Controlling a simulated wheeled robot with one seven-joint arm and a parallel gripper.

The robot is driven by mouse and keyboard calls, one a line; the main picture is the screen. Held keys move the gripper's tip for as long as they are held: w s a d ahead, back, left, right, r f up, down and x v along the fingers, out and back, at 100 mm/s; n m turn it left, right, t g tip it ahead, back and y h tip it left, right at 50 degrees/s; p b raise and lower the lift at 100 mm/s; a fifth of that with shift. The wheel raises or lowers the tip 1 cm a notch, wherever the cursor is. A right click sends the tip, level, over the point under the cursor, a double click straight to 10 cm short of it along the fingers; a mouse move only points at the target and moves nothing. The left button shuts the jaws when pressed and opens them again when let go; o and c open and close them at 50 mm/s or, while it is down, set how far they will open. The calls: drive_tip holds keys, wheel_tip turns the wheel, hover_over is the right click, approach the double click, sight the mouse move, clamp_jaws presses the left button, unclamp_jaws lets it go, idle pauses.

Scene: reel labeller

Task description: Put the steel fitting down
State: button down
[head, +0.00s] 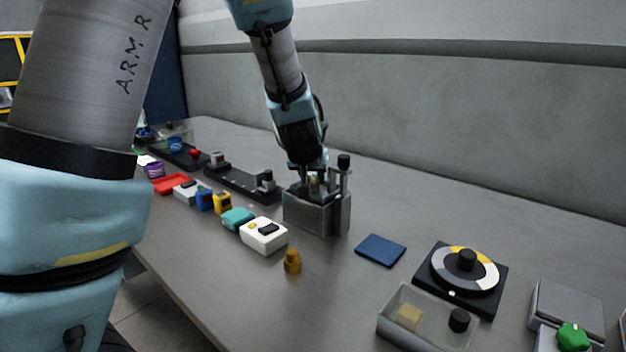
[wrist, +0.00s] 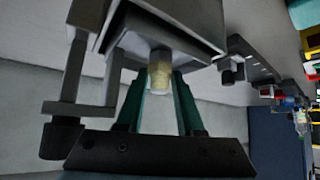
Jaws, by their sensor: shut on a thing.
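My gripper (head: 314,182) points down over a grey metal block fixture (head: 306,216), its fingers low at the block's top. In the wrist view, my green-sided fingers (wrist: 160,92) are shut on a short round fitting (wrist: 160,68). It looks pale yellowish rather than plain steel there. The fitting's far end is at or inside the fixture (wrist: 165,20); I cannot tell how far in it sits. In the head view, the fingers and fixture posts largely hide it.
A brass-coloured fitting (head: 292,262) stands on the table in front. A white box (head: 264,235) and several small coloured items line the left. A blue mat (head: 381,250), a dial (head: 462,270) and a clear bin (head: 425,318) lie right. A black-knobbed post (head: 344,175) rises beside my gripper.

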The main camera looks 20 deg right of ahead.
drive_tip(key=shift+f, duration=0.15)
drive_tip(key=c, duration=0.8)
unclamp_jaws()
drive_tip(key=shift+r, duration=0.3)
drive_tip(key=p+v, duration=0.5)
drive_tip(key=v, duration=0.6)
drive_tip(key=s+a+f+n+g+y, duration=0.1)
drive_tip(key=s+a+f+g, duration=0.1)
drive_tip(key=a, duration=0.8)
drive_tip(key=s+a+f+n+g+y, duration=0.2)
drive_tip(key=a, duration=0.8)
drive_tip(key=s+a+f+n+g+y, duration=0.1)
drive_tip(key=s+a+f+n+g, duration=0.1)
drive_tip(key=a, duration=0.8)
drive_tip(key=shift+s+a+p, duration=0.1)
drive_tip(key=shift+p, duration=0.2)
